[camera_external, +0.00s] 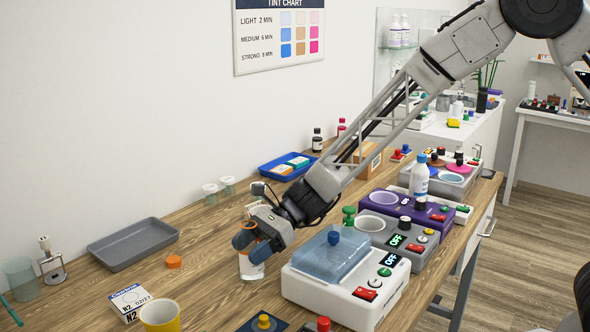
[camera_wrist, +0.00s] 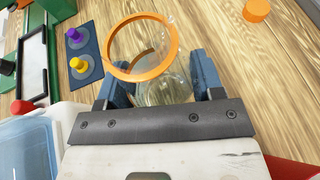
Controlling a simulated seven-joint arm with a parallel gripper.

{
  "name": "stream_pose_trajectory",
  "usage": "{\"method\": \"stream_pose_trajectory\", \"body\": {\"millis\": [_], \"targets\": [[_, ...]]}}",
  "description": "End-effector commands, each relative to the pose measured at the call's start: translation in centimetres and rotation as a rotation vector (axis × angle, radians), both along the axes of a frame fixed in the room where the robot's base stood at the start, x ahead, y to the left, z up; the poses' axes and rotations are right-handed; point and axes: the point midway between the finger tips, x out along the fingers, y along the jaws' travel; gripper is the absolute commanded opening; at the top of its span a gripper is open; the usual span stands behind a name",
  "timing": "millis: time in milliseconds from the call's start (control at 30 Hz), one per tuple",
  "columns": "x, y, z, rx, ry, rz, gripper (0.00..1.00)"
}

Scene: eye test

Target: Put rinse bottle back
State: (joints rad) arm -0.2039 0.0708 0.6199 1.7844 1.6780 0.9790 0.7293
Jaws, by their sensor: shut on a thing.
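My gripper (camera_external: 252,246) has its blue fingers closed around a clear glass jar with an orange rim, low over the wooden table. The jar (camera_external: 250,270) shows its white label below the fingers. In the wrist view the jar (camera_wrist: 163,93) is open-topped and sits between both fingers (camera_wrist: 160,84). I cannot tell whether its base touches the table. A white bottle with a blue cap (camera_external: 419,179) stands upright among the devices at the right, apart from my gripper. I cannot read which bottle is the rinse bottle. More white bottles (camera_external: 400,31) stand on the back shelf.
An orange lid (camera_external: 173,262) lies left of my gripper, near an empty grey tray (camera_external: 134,246). A device with a clear blue cover (camera_external: 330,256) stands close on the right. A yellow cup (camera_external: 160,315) and a N2 box (camera_external: 130,303) are in front. Bare wood lies between.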

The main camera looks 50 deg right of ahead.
Motion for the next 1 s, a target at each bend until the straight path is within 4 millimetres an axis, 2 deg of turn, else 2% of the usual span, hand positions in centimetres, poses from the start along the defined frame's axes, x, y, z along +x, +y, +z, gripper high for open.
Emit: {"method": "stream_pose_trajectory", "body": {"millis": [433, 467, 600, 1000], "targets": [[0.02, 0.0, -0.3, 0.0, -0.001, 0.0, 0.34], [0.02, 0.0, -0.26, 0.0, -0.001, 0.0, 0.66], [0.02, 0.0, -0.26, 0.0, -0.001, 0.0, 0.87], [0.02, 0.0, 0.02, 0.0, -0.001, 0.0, 0.87]]}}
